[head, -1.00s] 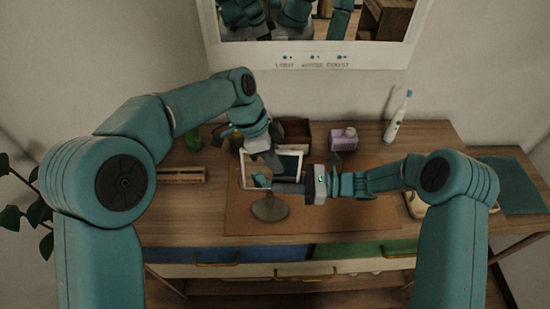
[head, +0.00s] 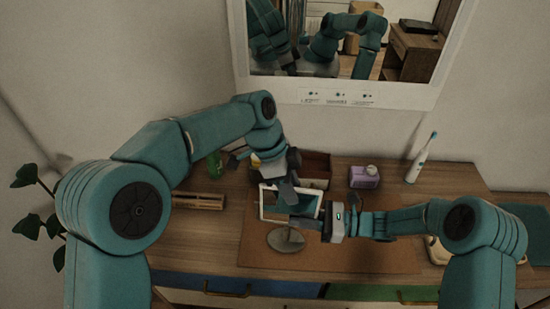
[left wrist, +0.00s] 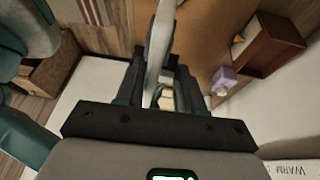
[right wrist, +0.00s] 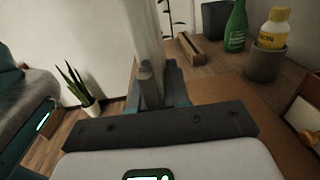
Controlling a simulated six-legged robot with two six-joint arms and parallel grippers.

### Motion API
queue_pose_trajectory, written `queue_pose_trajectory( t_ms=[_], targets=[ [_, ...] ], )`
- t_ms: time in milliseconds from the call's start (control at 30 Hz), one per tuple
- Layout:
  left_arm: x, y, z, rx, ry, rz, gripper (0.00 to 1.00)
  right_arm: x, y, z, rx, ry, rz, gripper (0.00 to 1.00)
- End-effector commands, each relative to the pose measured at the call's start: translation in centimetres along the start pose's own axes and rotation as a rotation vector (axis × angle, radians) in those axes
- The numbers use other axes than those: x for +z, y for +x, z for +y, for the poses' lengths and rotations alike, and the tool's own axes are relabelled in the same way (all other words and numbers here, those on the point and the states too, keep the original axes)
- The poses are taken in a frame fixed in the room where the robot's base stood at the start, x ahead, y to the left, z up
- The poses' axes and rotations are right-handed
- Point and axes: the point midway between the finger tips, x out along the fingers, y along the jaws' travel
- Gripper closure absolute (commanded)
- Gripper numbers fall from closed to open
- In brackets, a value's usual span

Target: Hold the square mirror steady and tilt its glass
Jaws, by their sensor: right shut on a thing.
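The square mirror (head: 308,205) has a white frame and dark glass and stands on a round grey base (head: 285,241) on the brown mat. My left gripper (head: 284,195) is at its upper side. In the left wrist view a white frame edge (left wrist: 160,45) runs between the two spread fingers, with gaps visible beside it. My right gripper (head: 306,222) is at the mirror's right lower side. In the right wrist view it is shut on a pale upright part of the mirror (right wrist: 147,40). The glass face is partly hidden by my grippers in the head view.
Behind the mirror are a brown box (head: 316,166), a purple container (head: 364,177) and an upright toothbrush (head: 421,158). A wooden rack (head: 198,202) lies left. A green bottle (right wrist: 237,27) and yellow-capped bottle (right wrist: 273,28) show in the right wrist view. The mat's front is clear.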

Motion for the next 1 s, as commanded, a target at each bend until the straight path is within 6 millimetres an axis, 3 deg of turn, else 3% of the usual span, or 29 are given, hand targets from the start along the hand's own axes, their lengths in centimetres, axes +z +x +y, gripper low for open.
queue_pose_trajectory(
  t_ms=[1000],
  targets=[
    [0.0, -7.8, 0.9, 0.001, 0.000, 0.000, 0.63, 0.1, 0.0, -0.1, -0.002, 0.000, -0.001, 1.00]
  ],
)
